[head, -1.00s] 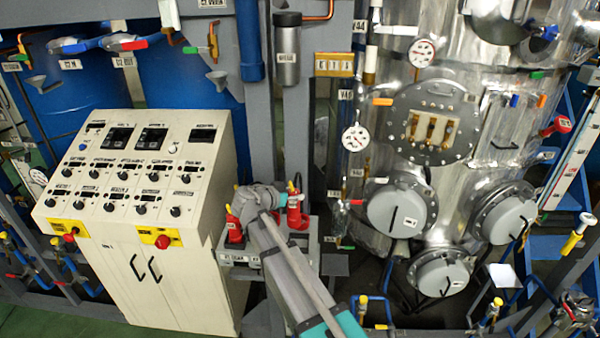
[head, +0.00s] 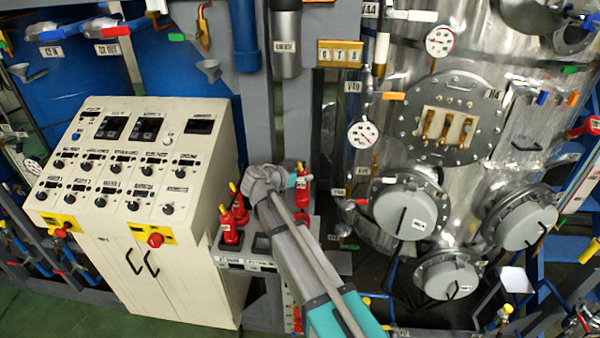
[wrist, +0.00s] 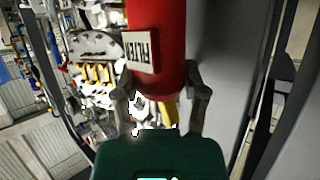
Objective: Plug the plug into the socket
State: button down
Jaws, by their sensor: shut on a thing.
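My gripper (head: 294,181) is shut on a red plug (head: 303,192) with a white label and a yellow top. In the wrist view, the plug (wrist: 157,40) sits between the two fingers of my gripper (wrist: 162,98), with its label facing the camera at a slant. In the head view, the plug is above the right side of the grey socket shelf (head: 232,262). An empty dark square socket (head: 262,243) shows on the shelf, left of my arm. The part of the shelf behind my arm is hidden, and the plug's lower end is hard to make out.
Other red plugs (head: 231,228) with yellow tops stand at the shelf's left. A white control cabinet (head: 130,180) is left of the shelf. A steel vessel (head: 480,60) with round grey ports stands at the right. A grey post (head: 291,110) rises behind the shelf.

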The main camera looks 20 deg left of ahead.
aim_at(298, 199)
jog(key=shift+s+a, duration=0.15)
jog(key=shift+f, duration=0.15)
jog(key=shift+f+b, duration=2.7)
jog(key=shift+b, duration=0.15)
jog(key=shift+f+b, duration=2.1)
dwell(0.7)
jog(key=shift+c, duration=0.3)
grip_release()
jog(key=shift+r, duration=0.15)
